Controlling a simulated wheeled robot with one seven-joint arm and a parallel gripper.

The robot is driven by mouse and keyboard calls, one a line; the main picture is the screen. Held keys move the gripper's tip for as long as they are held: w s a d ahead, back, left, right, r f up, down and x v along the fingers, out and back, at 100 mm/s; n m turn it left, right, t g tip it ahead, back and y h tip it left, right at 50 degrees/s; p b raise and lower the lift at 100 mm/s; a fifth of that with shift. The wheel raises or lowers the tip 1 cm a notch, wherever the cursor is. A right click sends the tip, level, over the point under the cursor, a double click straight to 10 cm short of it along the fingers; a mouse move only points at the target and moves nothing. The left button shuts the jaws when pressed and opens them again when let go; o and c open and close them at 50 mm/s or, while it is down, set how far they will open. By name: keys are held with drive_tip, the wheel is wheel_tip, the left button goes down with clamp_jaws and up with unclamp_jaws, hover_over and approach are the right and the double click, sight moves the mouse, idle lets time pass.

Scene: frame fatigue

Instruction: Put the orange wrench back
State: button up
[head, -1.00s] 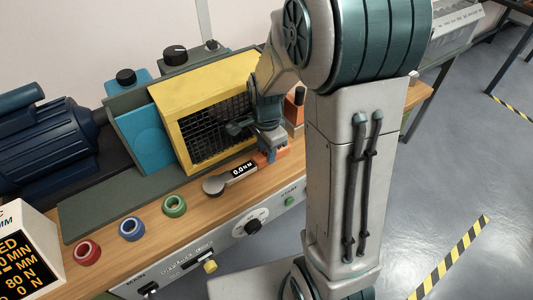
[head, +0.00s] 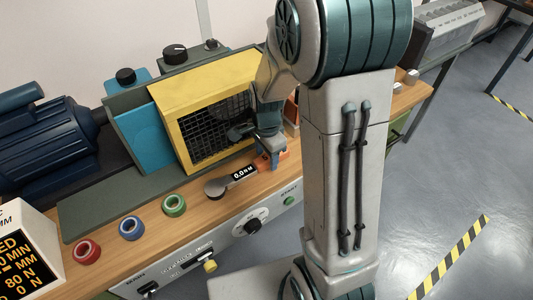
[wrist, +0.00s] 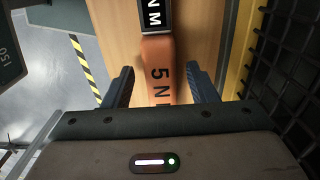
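The orange wrench lies on the wooden bench top in front of the yellow guard. Its orange handle (head: 281,160) is at the right, its black 0.0 N m display (head: 244,172) in the middle and its grey round head (head: 216,188) at the left. My gripper (head: 270,163) is over the handle, pointing down. In the wrist view my gripper (wrist: 161,88) is open, with one finger on each side of the orange handle (wrist: 158,68) marked "5 N". Gaps show between both fingers and the handle. The fingertips are partly hidden in the head view.
A yellow guard (head: 168,97) with black mesh stands just behind my gripper. Red (head: 87,250), blue (head: 132,228) and green (head: 174,205) rings lie along the bench to the left. The front panel (head: 222,254) carries knobs and a green START button.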

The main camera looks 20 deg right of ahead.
sight(264, 155)
idle(0.3)
wheel_tip(264, 155, up, 14)
drive_tip(key=s+r+n+t, duration=0.1)
drive_tip(key=s+n+t, duration=0.2)
drive_tip(key=s+n, duration=1.1)
